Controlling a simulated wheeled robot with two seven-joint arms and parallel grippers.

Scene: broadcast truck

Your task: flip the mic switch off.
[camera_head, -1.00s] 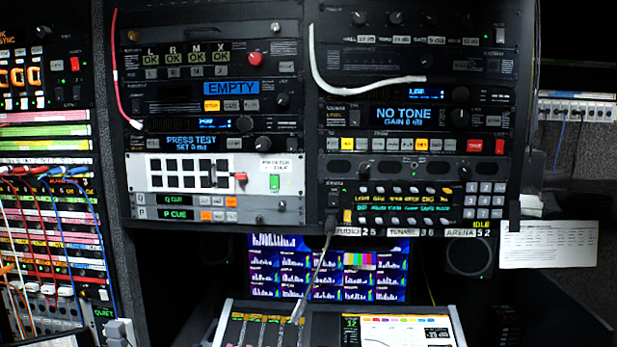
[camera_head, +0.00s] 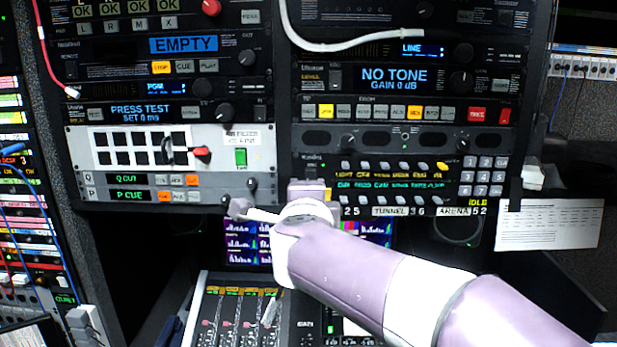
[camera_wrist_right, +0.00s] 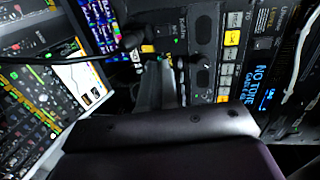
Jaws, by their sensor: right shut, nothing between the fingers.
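The intercom panel (camera_head: 395,180) sits low in the right-hand rack, with rows of small levers and green readouts. My right gripper (camera_head: 306,189) is in front of the panel's left end and hides it in the head view. In the right wrist view, a small lit yellow switch (camera_wrist_right: 147,48), likely the mic switch, sits beside the base of the black gooseneck mic (camera_wrist_right: 131,37). I cannot read its label or tell its position. The fingers (camera_wrist_right: 164,82) are shut and empty, pointing towards the panel; contact cannot be told. My left gripper is not in view.
A white cable (camera_head: 340,46) hangs above across the right rack. The speaker strip (camera_head: 385,139) lies directly above the panel. A mixing desk (camera_head: 235,315) and monitor (camera_head: 240,240) are below. A paper sheet (camera_head: 548,226) hangs at the right.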

